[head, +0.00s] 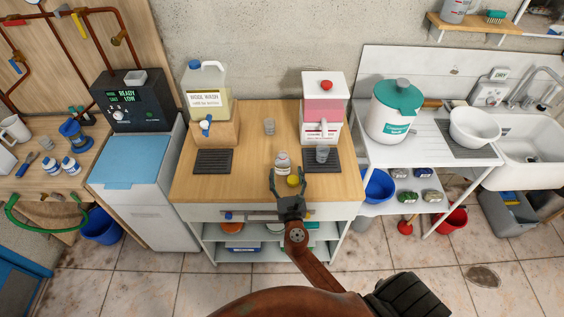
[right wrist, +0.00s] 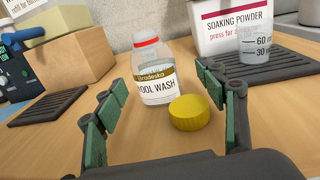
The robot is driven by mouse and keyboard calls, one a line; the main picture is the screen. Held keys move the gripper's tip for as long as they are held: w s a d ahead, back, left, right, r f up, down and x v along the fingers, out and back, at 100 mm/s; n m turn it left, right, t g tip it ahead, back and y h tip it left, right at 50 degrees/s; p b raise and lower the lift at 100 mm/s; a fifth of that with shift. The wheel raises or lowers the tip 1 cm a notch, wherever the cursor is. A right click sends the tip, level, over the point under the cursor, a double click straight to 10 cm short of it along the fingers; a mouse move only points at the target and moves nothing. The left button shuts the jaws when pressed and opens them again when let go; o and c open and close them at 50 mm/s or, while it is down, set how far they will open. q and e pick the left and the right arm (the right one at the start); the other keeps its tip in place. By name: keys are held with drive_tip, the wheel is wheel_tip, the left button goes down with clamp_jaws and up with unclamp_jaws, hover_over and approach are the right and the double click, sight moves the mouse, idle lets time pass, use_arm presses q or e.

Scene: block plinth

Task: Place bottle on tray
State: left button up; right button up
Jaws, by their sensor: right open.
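The bottle (head: 282,163), clear with a red top and a "Wool Wash" label, stands upright on the wooden counter; it also shows in the right wrist view (right wrist: 155,75). A yellow cap (right wrist: 189,112) lies in front of it to the right. My right gripper (head: 288,179) is open, its fingers spread on the near side of the bottle, with the cap between them and nothing gripped. One dark ribbed tray (head: 213,161) lies bare at the left of the counter. Another dark tray (head: 334,166) lies at the right. My left gripper is not in view.
A measuring cup (head: 322,154) stands on the right tray, below the soaking powder dispenser (head: 323,105). A wool wash jug (head: 207,90) on a wooden block stands behind the left tray. The counter between left tray and bottle is clear.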

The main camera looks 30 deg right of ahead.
sight(283, 167)
drive_tip(key=w, duration=0.3)
drive_tip(key=shift+w+d+r, duration=0.3)
drive_tip(key=shift+w+d, duration=0.1)
drive_tip(key=shift+x, duration=0.8)
drive_tip(key=c, duration=1.3)
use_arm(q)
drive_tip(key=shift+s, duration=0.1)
use_arm(e)
drive_tip(key=shift+c, duration=0.4)
